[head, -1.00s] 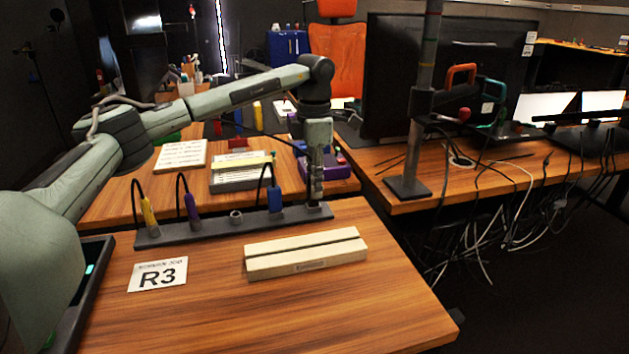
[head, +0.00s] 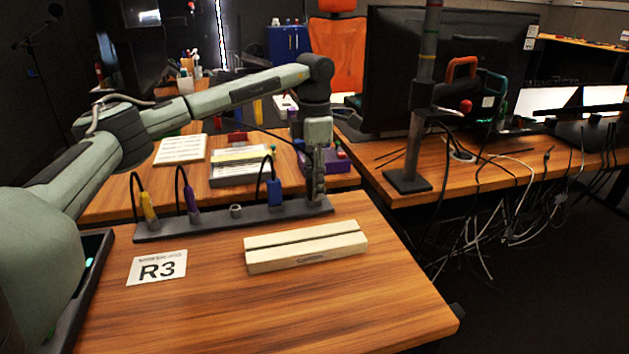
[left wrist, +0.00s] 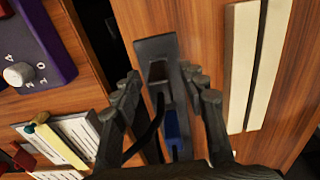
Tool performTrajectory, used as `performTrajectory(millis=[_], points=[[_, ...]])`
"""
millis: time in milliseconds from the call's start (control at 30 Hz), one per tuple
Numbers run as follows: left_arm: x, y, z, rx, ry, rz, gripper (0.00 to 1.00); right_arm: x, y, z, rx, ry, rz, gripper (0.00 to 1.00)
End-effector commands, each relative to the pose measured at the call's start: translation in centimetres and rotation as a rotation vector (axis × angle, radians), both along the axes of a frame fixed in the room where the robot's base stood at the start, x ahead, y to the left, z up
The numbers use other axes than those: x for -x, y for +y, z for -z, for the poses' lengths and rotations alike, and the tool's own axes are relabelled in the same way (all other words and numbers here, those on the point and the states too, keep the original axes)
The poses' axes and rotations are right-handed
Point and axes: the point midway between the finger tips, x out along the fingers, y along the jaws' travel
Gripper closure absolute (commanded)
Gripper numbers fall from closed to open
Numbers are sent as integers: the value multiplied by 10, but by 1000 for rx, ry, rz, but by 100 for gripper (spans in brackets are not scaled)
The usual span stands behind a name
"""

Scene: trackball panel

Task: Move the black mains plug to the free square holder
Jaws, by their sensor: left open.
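A grey holder strip (head: 220,223) lies along the far edge of the near table. A yellow plug (head: 149,206), a purple plug (head: 192,202) and a blue plug (head: 275,193) stand in it, each with a black cable. My left gripper (head: 316,194) points down at the strip's right end. In the left wrist view its fingers (left wrist: 161,90) are open on both sides of the strip. Between them is a square holder (left wrist: 158,72) with a dark middle; I cannot tell whether that is an opening or a plug. I cannot make out the black mains plug for certain. The right gripper does not show.
A round grey holder (head: 236,210) on the strip has no plug. A purple box (head: 325,168) stands behind the gripper. The near table's front is clear.

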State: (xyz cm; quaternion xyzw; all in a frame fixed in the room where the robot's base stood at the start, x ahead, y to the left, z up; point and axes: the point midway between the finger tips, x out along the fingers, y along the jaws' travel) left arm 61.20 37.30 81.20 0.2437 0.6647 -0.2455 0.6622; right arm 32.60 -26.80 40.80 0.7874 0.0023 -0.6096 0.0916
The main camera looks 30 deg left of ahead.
Motion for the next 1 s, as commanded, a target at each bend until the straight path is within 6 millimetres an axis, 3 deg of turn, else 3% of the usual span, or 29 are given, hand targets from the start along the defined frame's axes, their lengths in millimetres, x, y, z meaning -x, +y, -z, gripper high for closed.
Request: performTrajectory(millis=[167,500,700,1000], points=[[0,0,-9,0,-1,0,58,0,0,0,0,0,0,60],[-1,0,-78,1,-4,0,58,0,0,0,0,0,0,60],[-1,0,-109,1,-3,1,58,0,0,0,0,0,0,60],[-1,0,-121,0,0,0,58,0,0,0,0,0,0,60]])
